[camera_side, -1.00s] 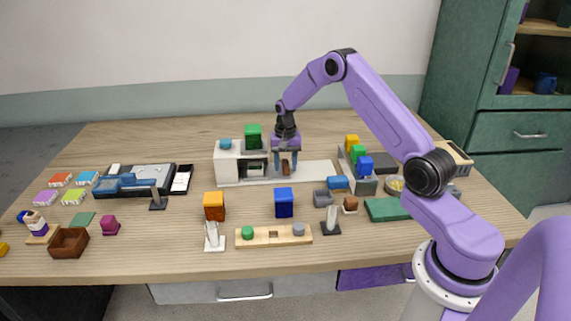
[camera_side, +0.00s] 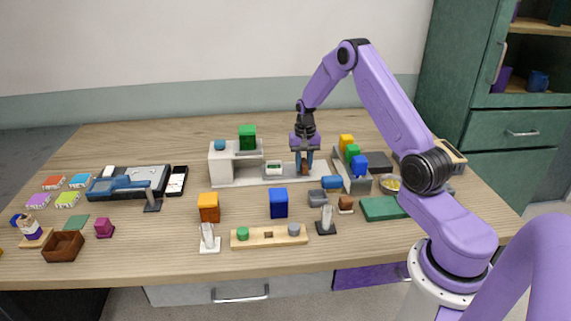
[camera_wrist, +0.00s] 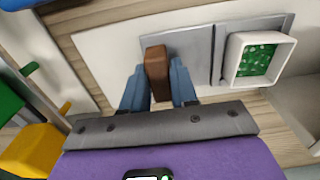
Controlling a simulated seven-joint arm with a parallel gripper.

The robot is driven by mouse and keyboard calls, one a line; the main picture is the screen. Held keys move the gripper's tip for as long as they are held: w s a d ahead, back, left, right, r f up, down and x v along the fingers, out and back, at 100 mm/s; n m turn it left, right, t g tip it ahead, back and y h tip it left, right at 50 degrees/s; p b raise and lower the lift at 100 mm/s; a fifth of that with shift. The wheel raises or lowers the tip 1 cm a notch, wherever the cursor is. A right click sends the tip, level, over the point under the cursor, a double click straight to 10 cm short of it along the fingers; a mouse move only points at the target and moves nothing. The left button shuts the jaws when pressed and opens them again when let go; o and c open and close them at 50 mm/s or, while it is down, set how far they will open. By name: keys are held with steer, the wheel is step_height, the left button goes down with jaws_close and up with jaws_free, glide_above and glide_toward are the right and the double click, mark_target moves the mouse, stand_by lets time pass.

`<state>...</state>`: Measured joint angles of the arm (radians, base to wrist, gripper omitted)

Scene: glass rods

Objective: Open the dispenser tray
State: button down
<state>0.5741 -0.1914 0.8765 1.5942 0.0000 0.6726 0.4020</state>
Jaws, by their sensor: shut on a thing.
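The white dispenser (camera_side: 222,166) stands at the back middle of the table in the side view, with a long flat base reaching right. Its tray (camera_side: 273,167) sits on that base, to the right of the tall white body. In the wrist view the tray (camera_wrist: 233,62) is a white-rimmed box holding green bits, joined to a grey sliding plate (camera_wrist: 190,50). A brown handle (camera_wrist: 156,62) stands up from the plate's left end. My gripper (camera_wrist: 158,86) is shut on this handle, with one blue finger on each side.
A green block (camera_side: 247,131) stands on top of the dispenser. A rack with yellow, green and blue blocks (camera_side: 360,163) stands close to the right of my gripper. Orange (camera_side: 208,207) and blue blocks (camera_side: 278,203) stand in front. Bare table lies behind the dispenser.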

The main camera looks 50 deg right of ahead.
mark_target(323, 170)
steer(key=s+d, duration=0.4)
steer(key=shift+s+d, duration=0.35)
steer(key=shift+d, duration=0.05)
steer(key=c, duration=1)
jaws_free()
steer(key=shift+o, duration=0.2)
step_height(323, 170, up, 18)
steer(key=shift+f, duration=0.25)
steer(key=shift+a, duration=0.15)
